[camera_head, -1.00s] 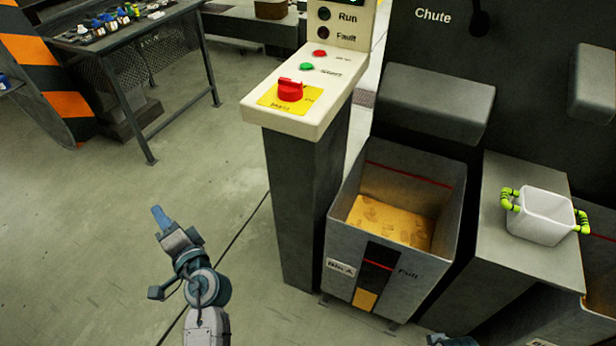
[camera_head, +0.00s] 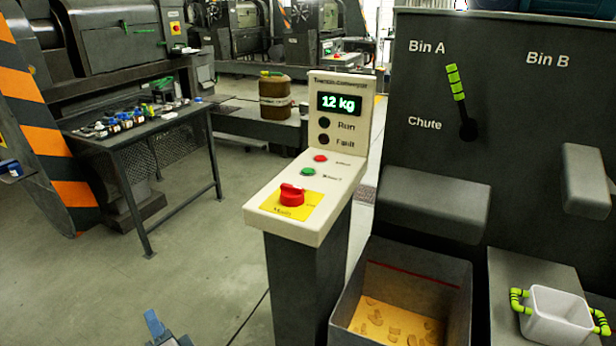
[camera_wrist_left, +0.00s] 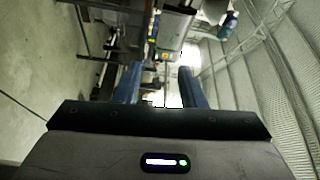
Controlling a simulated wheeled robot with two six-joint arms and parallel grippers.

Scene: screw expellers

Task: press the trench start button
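The trench conveyor panel (camera_head: 262,205) is a cream console on a dark post, in the middle of the head view. The green start button (camera_head: 308,172) sits on its sloped top, between a small red button (camera_head: 320,158) and a large red knob (camera_head: 291,195) on a yellow plate. The display (camera_head: 339,103) reads 12 kg. My left gripper (camera_head: 154,324) shows only its blue fingertip at the bottom edge, low and left of the panel, well apart from it. In the left wrist view its two blue fingers (camera_wrist_left: 160,84) stand apart with nothing between them. My right gripper is out of view.
A dark table (camera_head: 150,125) with small parts stands at the left. Right of the panel are a bin (camera_head: 353,300) with yellowish material, a lever (camera_head: 457,95) and a white container (camera_head: 558,318) with green handles. Open floor lies left of the panel.

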